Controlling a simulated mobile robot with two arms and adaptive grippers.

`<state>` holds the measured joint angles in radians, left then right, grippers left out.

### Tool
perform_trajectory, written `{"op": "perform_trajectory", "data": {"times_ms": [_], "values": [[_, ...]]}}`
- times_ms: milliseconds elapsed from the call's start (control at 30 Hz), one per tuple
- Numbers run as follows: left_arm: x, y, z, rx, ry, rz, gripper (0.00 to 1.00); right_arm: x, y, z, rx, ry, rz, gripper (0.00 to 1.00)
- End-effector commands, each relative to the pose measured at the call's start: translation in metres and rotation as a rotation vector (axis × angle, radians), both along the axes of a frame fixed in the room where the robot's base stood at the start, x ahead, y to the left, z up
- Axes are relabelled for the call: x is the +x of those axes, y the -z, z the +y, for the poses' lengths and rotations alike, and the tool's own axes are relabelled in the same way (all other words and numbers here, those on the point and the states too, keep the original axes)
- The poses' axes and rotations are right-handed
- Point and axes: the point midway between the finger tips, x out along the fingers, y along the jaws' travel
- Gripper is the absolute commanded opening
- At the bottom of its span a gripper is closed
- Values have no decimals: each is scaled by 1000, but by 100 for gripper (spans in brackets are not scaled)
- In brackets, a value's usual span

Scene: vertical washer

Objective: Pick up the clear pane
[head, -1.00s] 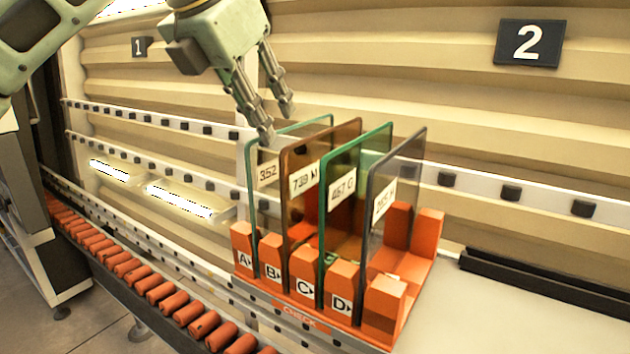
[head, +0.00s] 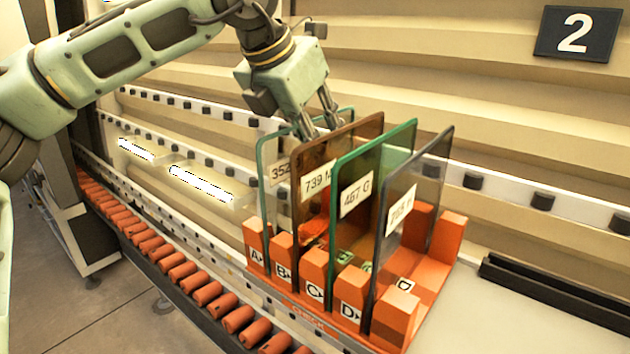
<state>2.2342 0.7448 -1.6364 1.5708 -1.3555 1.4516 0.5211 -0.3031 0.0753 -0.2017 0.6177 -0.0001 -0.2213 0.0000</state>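The clear pane (head: 281,205) labelled 352 stands upright in slot A, leftmost in the orange rack (head: 452,235). A brown pane (head: 345,150) labelled 739 stands in slot B in front of it and hides much of its face. A green-edged pane (head: 405,138) labelled 467 G and a dark grey pane (head: 432,160) stand in C and D. My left gripper (head: 320,126) points down at the clear pane's top edge, its fingers apart. Their tips are partly hidden near the brown pane, and I cannot tell whether they touch the glass. My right gripper is not in view.
A conveyor with orange rollers (head: 208,293) runs along the left front. White rails (head: 220,112) with black pads line the ribbed wall behind. A sign marked 2 (head: 577,33) is on the wall. A black bar (head: 555,285) lies on the clear grey surface at right.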

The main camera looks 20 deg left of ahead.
Motion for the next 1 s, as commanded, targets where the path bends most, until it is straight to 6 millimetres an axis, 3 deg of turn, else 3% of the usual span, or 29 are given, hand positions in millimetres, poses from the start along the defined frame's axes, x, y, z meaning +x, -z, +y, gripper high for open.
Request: {"op": "perform_trajectory", "data": {"times_ms": [200,533,1000], "values": [[1,1,0,-1,-1,-1,27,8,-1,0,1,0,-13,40],[1,1,0,-1,-1,-1,0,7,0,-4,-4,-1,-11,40],[1,1,0,0,0,-1,0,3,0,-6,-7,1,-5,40]]}}
